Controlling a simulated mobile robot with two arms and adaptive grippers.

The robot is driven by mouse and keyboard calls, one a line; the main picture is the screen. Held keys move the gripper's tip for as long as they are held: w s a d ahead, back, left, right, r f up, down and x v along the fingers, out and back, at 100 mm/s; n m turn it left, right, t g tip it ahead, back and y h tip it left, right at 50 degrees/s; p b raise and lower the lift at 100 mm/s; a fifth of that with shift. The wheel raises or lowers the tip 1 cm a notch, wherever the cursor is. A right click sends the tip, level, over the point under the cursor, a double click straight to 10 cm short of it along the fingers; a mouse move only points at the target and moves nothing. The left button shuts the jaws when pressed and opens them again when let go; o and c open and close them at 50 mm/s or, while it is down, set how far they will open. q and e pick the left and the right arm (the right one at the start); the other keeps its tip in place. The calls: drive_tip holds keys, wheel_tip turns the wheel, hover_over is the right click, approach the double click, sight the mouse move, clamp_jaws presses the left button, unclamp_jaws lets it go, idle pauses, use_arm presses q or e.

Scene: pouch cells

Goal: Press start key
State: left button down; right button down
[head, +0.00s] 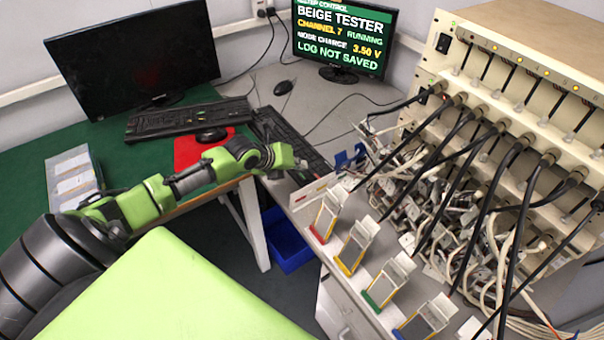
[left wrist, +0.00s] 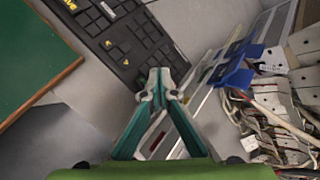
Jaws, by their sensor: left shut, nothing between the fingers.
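The black keyboard (head: 288,140) in front of the lit monitor lies at the edge of the grey desk. It also shows in the left wrist view (left wrist: 125,38), with two keys bearing yellow labels near its left side. I cannot tell for sure which is the start key. My left gripper (head: 301,164) is at the keyboard's near end; in the left wrist view (left wrist: 158,84) its fingertips are together and empty, over the keyboard's near corner. I cannot tell whether they touch it. The lit monitor (head: 341,40) reads "CHANNEL 7 RUNNING" and "LOG NOT SAVED". My right gripper is not in view.
A beige tester rack (head: 480,45) with many cables fills the right. Several colour-marked holders line the bench front, one with red (head: 328,215). A second keyboard (head: 188,118), a dark monitor (head: 135,52) and a red mat (head: 186,152) are on the green desk. A blue bin (head: 290,245) stands below.

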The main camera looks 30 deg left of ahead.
sight(300, 177)
use_arm(q)
drive_tip(key=shift+r+p, duration=1.15)
drive_tip(key=shift+r, duration=0.7)
drive_tip(key=shift+s+f, duration=0.1)
drive_tip(key=shift+f, duration=0.05)
